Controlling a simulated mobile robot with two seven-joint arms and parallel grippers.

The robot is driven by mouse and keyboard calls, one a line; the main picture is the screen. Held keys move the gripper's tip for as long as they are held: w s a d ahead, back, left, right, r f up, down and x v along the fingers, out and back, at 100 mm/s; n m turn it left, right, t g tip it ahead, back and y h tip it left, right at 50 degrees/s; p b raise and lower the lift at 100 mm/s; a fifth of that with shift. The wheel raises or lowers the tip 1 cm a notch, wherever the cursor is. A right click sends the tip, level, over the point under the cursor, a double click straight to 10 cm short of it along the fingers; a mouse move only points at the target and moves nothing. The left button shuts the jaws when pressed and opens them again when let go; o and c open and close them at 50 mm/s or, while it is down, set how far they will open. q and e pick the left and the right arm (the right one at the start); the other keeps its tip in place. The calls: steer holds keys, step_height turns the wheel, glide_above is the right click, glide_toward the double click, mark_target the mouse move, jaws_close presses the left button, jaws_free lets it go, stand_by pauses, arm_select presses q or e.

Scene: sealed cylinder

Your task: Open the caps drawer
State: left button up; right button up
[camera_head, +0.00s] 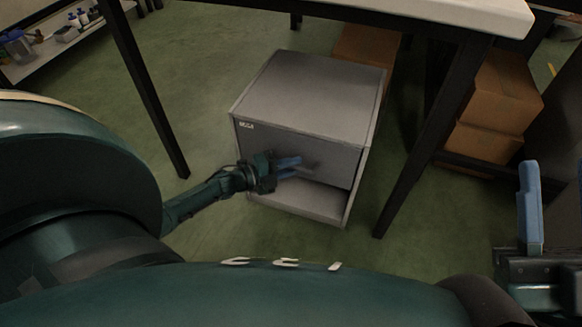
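A grey metal cabinet (310,88) stands on the floor under a table. Its dark grey drawer front (320,152) has a small light label (246,125) at its upper left, too small to read. Below that front is a gap with a lighter, flat surface (300,200). My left gripper (298,167) is in front of the drawer front, near its lower middle. Its two blue fingers are a little apart with nothing seen between them; contact with the front cannot be told. My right gripper (555,205) is at the right edge, far from the cabinet, with one blue finger upright and clear space beside it.
The table's dark legs (147,100) stand left and right of the cabinet, and its pale top (470,12) overhangs behind. Cardboard boxes (498,95) are stacked at the right. A shelf with bottles (60,45) is at upper left.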

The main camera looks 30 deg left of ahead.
arm_select(q)
jaws_close()
steer(key=shift+s, duration=0.1)
arm_select(e)
steer(key=shift+r, duration=0.1)
stand_by(0.3)
